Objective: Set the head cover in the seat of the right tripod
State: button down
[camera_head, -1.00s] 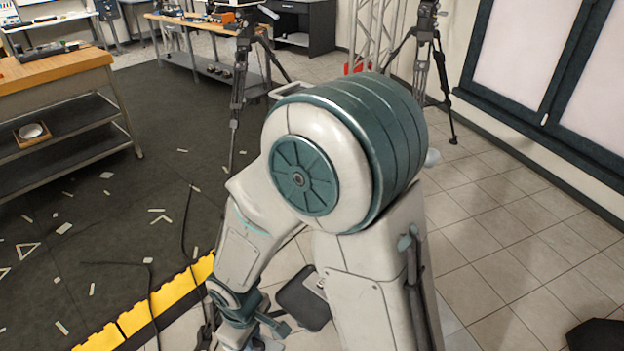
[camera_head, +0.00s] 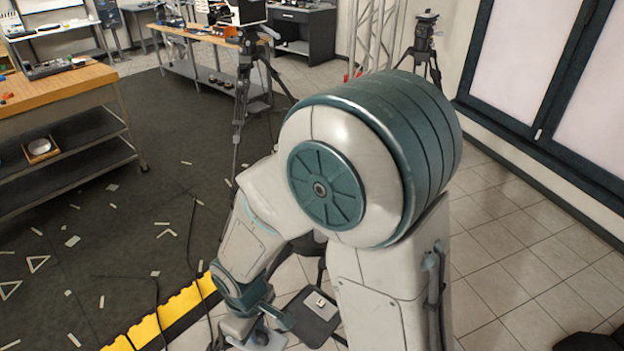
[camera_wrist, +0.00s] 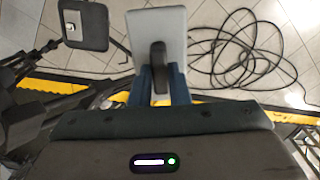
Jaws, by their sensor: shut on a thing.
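My gripper (camera_wrist: 160,82) shows in the wrist view, its blue fingers shut on a pale grey block-like piece with a dark tab, which I take for the head cover (camera_wrist: 174,25). It is held above the floor, clear of any tripod. Another tripod (camera_head: 243,85) stands at the back, left of my arm. I cannot make out a seat on either.
A dark flat plate (camera_head: 325,328) with a small pale piece on it is near my arm; the wrist view shows it upper left (camera_wrist: 95,38). Black cable (camera_wrist: 235,55) lies coiled on the tiles. A workbench (camera_head: 60,90) is at left. Tiles at right (camera_head: 500,240) are mostly clear.

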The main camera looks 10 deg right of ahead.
jog(key=w+d+r+m, duration=0.1)
jog(key=w+d+r, duration=0.2)
jog(key=d+r, duration=0.3)
jog(key=w+d+r+m, duration=0.1)
jog(key=w+d+r, duration=0.3)
jog(key=r, duration=1.3)
jog(key=w+d+r+m, duration=0.1)
jog(key=w+d+r, duration=0.3)
jog(key=d+r, duration=0.4)
notch_tip(320, 180, up, 4)
jog(key=shift+w+r, duration=0.2)
jog(key=shift+w, duration=0.05)
